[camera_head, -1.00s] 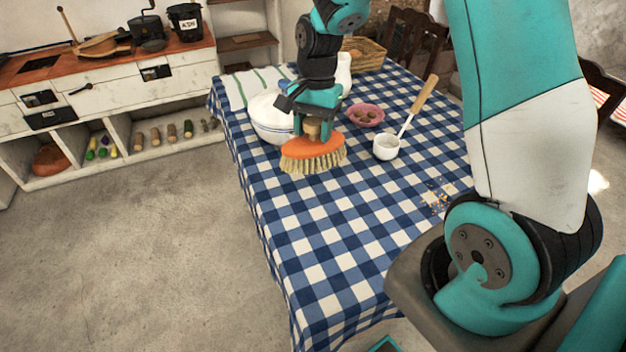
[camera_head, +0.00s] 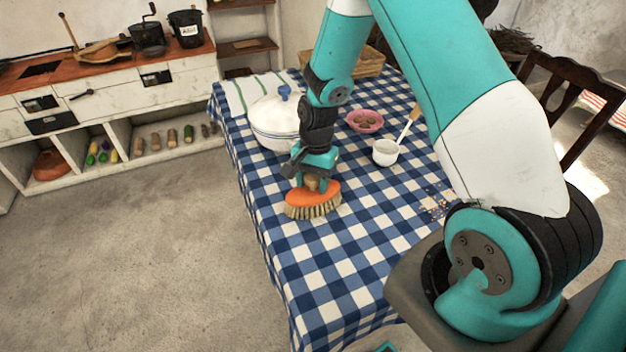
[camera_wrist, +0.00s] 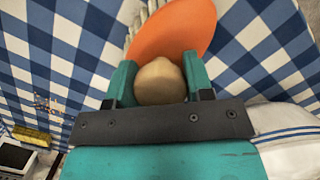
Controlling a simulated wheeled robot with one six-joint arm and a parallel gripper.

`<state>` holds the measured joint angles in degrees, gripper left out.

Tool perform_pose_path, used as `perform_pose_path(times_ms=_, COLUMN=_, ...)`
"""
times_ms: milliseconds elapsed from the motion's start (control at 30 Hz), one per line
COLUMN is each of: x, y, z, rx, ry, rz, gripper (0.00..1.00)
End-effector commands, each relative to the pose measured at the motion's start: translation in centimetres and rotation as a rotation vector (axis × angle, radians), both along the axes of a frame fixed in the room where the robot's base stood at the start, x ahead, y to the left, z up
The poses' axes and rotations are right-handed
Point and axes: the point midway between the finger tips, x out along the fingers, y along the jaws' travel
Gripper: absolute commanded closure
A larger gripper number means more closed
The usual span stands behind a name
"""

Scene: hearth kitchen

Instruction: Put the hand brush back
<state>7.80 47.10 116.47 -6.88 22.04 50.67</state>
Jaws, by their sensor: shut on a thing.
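The hand brush (camera_head: 312,197) has an orange head, pale bristles facing down and a wooden knob. My gripper (camera_head: 312,180) is shut on the knob from above. The brush is over the checked table, left of its middle; I cannot tell whether the bristles touch the cloth. In the wrist view the orange brush head (camera_wrist: 178,28) shows beyond the knob (camera_wrist: 159,82), which sits between my two teal fingers (camera_wrist: 158,85).
A white lidded pot (camera_head: 272,120) stands just behind the brush. Crumbs (camera_head: 437,203) lie on the cloth (camera_head: 330,265). A cabinet (camera_head: 110,95) stands at the left.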

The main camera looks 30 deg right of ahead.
Motion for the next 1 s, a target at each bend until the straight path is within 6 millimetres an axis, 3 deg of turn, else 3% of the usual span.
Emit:
perform_pose_path(times_ms=133, x=0.0, y=0.0, z=-0.4, rx=0.000, ry=0.000, rz=0.000, gripper=0.82)
perform_pose_path(times_ms=167, x=0.0, y=0.0, z=-0.3, rx=0.000, ry=0.000, rz=0.000, gripper=0.48)
perform_pose_path(times_ms=267, x=0.0, y=0.0, z=-0.3, rx=0.000, ry=0.000, rz=0.000, gripper=0.27)
perform_pose_path(times_ms=533, x=0.0, y=0.0, z=-0.1, rx=0.000, ry=0.000, rz=0.000, gripper=0.27)
perform_pose_path(times_ms=667, x=0.2, y=-0.1, z=0.9, rx=0.000, ry=-0.004, rz=0.000, gripper=0.27)
perform_pose_path(times_ms=1000, x=0.8, y=-1.0, z=7.9, rx=-0.001, ry=-0.006, rz=-0.001, gripper=0.27)
